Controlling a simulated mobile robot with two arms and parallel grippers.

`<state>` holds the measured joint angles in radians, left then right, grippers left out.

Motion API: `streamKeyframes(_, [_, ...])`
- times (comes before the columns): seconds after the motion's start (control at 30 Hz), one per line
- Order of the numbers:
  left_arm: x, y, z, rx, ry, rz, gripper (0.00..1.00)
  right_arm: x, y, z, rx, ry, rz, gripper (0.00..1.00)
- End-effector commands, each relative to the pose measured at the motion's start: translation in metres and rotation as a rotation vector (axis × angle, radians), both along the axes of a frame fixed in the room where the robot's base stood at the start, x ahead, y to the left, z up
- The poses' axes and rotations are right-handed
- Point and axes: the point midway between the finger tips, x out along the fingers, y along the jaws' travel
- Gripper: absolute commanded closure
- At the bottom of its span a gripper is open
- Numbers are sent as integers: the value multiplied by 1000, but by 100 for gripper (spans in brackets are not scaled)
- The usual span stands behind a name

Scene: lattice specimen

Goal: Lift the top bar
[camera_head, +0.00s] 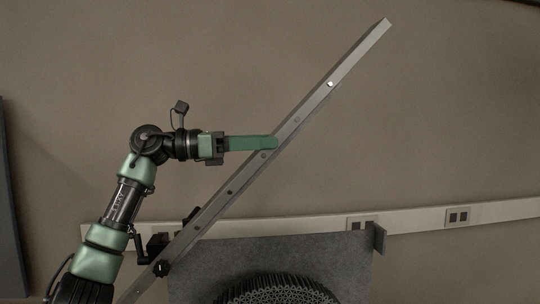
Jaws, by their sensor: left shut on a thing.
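A long grey metal bar (240,182) with several holes along it runs diagonally from the lower left to the upper right, in front of the wall. My left gripper (272,143) comes in from the left, and its green fingers meet the bar a little above its middle. It is shut on the bar. The bar is steeply tilted, its upper end free in the air. A round dark lattice specimen (278,290) shows at the bottom edge, partly cut off by the frame. My right gripper is not in view.
A grey plate (325,255) stands behind the lattice specimen, with a small bracket (376,238) at its right corner. A pale wall rail (415,220) with sockets crosses behind. A dark panel (10,230) stands at the left edge. The upper area around the bar is clear.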

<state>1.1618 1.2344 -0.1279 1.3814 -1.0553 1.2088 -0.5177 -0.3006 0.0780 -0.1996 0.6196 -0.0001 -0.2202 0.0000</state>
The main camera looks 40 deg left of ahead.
Motion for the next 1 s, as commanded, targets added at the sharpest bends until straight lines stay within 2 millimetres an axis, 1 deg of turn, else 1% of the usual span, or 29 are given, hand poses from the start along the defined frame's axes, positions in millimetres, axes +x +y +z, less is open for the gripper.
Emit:
streamKeyframes(0.4, [-1,1,1,-2,-5,2,100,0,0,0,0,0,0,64])
streamKeyframes(0.43, [-1,1,1,-1,-4,2,37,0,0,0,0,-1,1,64])
streamKeyframes(0.47, [-1,1,1,-1,-4,2,29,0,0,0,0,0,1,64])
streamKeyframes(0.5, [-1,1,1,-1,-4,1,24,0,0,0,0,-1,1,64])
streamKeyframes(0.83, [-2,3,0,-3,-3,1,24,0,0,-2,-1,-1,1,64])
streamKeyframes(0.93, [-9,10,-1,-3,-4,4,24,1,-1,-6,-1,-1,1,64])
streamKeyframes(1.0, [-18,17,-3,-3,-3,5,24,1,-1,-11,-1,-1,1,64])
